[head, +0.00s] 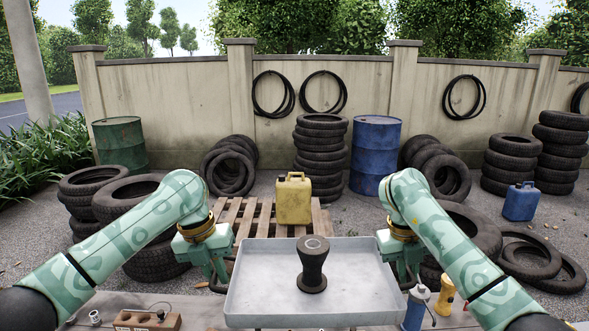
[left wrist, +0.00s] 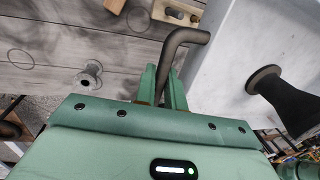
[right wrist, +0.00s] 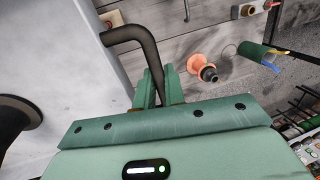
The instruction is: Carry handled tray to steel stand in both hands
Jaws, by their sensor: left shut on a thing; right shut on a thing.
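The handled tray (head: 258,300) is a shallow pale grey metal tray, roughly level, at the bottom middle of the head view. A dark waisted, spool-shaped piece (head: 313,265) stands upright on it. My left gripper (head: 218,278) is shut on the tray's left handle, a dark bent rod (left wrist: 187,36) in the left wrist view. My right gripper (head: 407,278) is shut on the right handle, a matching bent rod (right wrist: 132,34) in the right wrist view. I cannot make out the steel stand in any view.
Below the tray is a grey plank surface (left wrist: 40,55) with a brown block (head: 147,320), a blue container (head: 415,310) and a yellow one (head: 445,296). Beyond are a pallet (head: 250,215) with a yellow can (head: 294,200), tyre stacks (head: 320,150), and drums (head: 375,155) before a wall.

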